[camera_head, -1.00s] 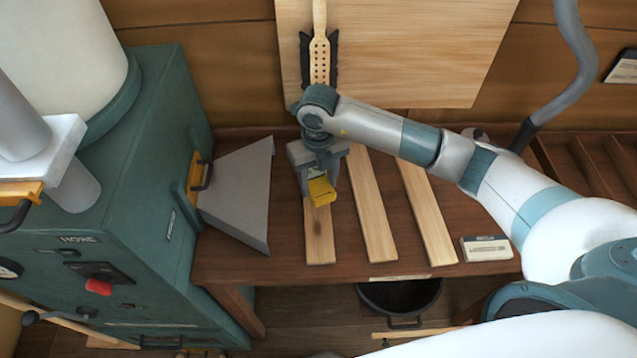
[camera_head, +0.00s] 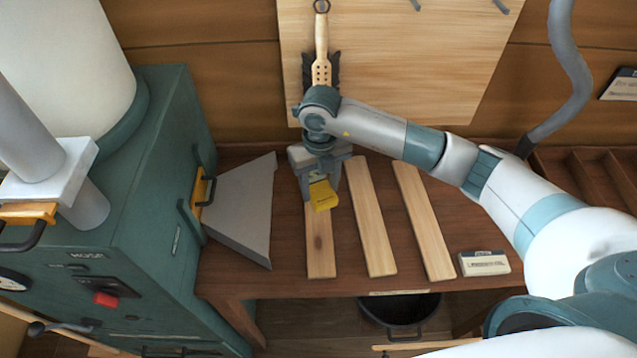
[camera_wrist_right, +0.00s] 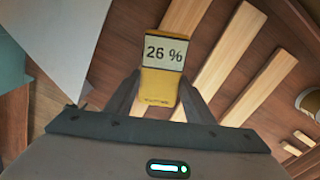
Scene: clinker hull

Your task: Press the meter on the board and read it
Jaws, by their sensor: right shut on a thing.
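The yellow meter (camera_head: 323,195) is held in my right gripper (camera_head: 320,188), over the leftmost board (camera_head: 320,245) on the bench. In the right wrist view the meter (camera_wrist_right: 161,75) sits between the two fingers of my right gripper (camera_wrist_right: 160,97), and its display reads 26 %. Two more pale boards, the middle one (camera_head: 372,225) and the right one (camera_head: 423,220), lie beside it. The meter's far end is hidden, so I cannot tell whether it touches the board. My left gripper is not in view.
A teal cabinet (camera_head: 140,200) with a grey chute (camera_head: 240,210) stands at the left. A small label block (camera_head: 484,263) lies at the bench's right front. A black pan (camera_head: 400,312) is below the bench. A pale panel (camera_head: 420,60) hangs behind.

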